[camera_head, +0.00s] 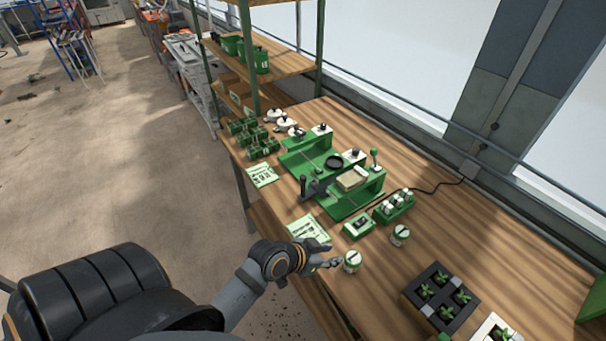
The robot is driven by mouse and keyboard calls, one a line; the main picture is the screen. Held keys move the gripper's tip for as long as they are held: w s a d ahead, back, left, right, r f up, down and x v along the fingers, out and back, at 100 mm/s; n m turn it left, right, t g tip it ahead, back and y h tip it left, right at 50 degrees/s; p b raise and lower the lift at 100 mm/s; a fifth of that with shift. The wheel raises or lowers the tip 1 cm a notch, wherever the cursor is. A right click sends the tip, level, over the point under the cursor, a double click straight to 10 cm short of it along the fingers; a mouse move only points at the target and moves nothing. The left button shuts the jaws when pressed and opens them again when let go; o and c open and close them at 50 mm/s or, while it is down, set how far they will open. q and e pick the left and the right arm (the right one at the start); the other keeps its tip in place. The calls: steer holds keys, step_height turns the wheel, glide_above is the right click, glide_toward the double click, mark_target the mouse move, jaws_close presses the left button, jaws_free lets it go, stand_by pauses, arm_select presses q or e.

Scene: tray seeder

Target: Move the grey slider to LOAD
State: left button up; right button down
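The green tray seeder (338,204) stands on the wooden bench, with a dark lever handle (303,185) at its front left and a round black part (333,162) on top. A small green box with a pale face and dark insert (358,224) sits in front of it. I cannot tell which part is the grey slider, and no LOAD label is readable. My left gripper (331,253) is over the bench's front edge, fingers apart and apparently empty. It is just left of a small white-and-green pot (352,261). My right gripper is not in view.
Printed cards (308,229) lie at the bench's front. A green rack with white items (394,207) and another small pot (400,234) are to the right. A black seedling tray (441,297) sits nearer. Green blocks (254,138) and a shelf unit (245,60) are at the back left.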

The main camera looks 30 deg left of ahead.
arm_select(q)
steer(key=w+r+t+h, duration=0.1)
steer(key=w+r+t, duration=0.1)
steer(key=w+t, duration=0.15)
steer(key=n+t+y, duration=0.4)
steer(key=n+y, duration=0.5)
steer(key=y, duration=0.3)
glide_toward(302, 180)
steer(key=x, duration=1.1)
steer(key=shift+w+r, duration=0.1)
steer(key=shift+r, duration=0.05)
jaws_close()
